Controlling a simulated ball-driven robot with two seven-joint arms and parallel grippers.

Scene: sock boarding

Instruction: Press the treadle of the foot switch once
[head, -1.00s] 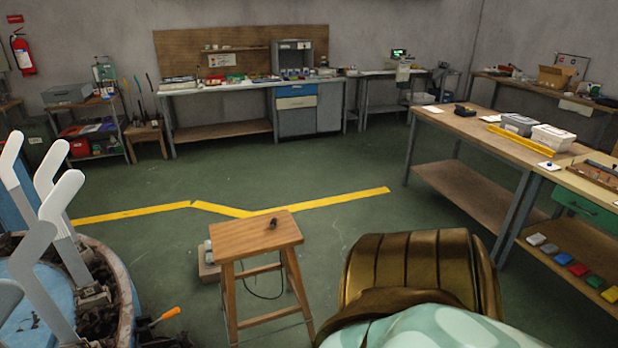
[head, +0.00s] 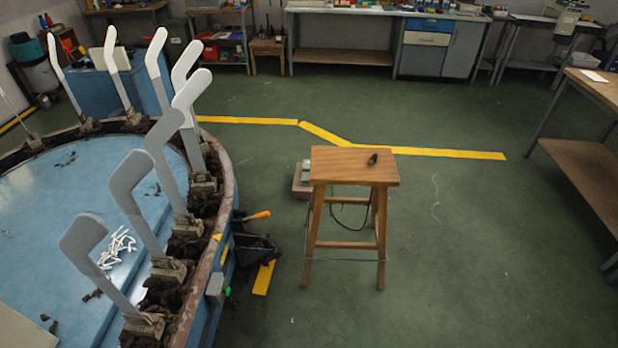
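A low box with a grey top and brownish side, which looks like the foot switch (head: 302,180), sits on the green floor just behind and left of a wooden stool (head: 352,166). The stool's seat and legs hide part of it. A dark cable loops on the floor under the stool. I cannot make out the treadle clearly at this size. Neither of my grippers is in view.
A small dark object (head: 373,159) lies on the stool seat. A round blue boarding machine (head: 60,220) with several upright white sock forms fills the left. An orange-handled tool (head: 258,214) sticks out beside it. Floor (head: 460,240) right of the stool is clear.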

